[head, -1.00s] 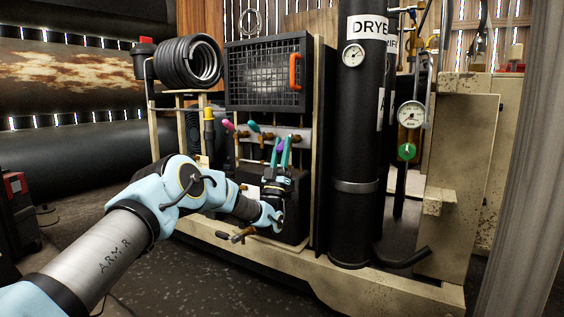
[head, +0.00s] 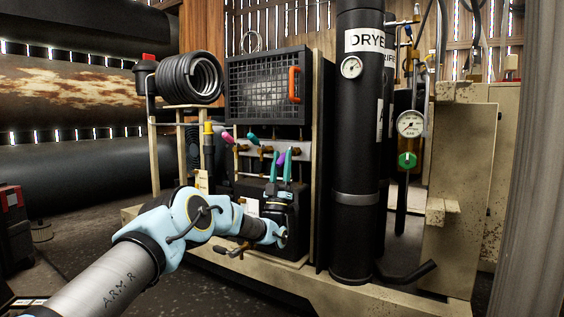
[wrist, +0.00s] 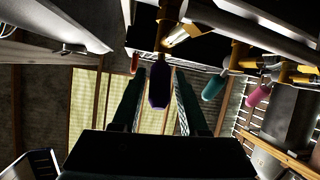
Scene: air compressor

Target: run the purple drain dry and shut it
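The purple drain handle (head: 281,158) is at the right end of a row of small valves below the caged panel. It also shows in the wrist view (wrist: 159,86), hanging from a brass fitting. My gripper (head: 281,164) reaches up from below, its teal fingers standing on either side of the purple handle. In the wrist view my gripper (wrist: 160,98) is open, with a gap visible beside the handle. I cannot tell whether either finger touches it. No drain flow is distinguishable.
A teal handle (head: 252,138) and a pink handle (head: 227,137) sit left of the purple one. A black dryer column (head: 352,140) with a gauge stands close on the right. A black radiator cage (head: 265,82) with an orange handle is above.

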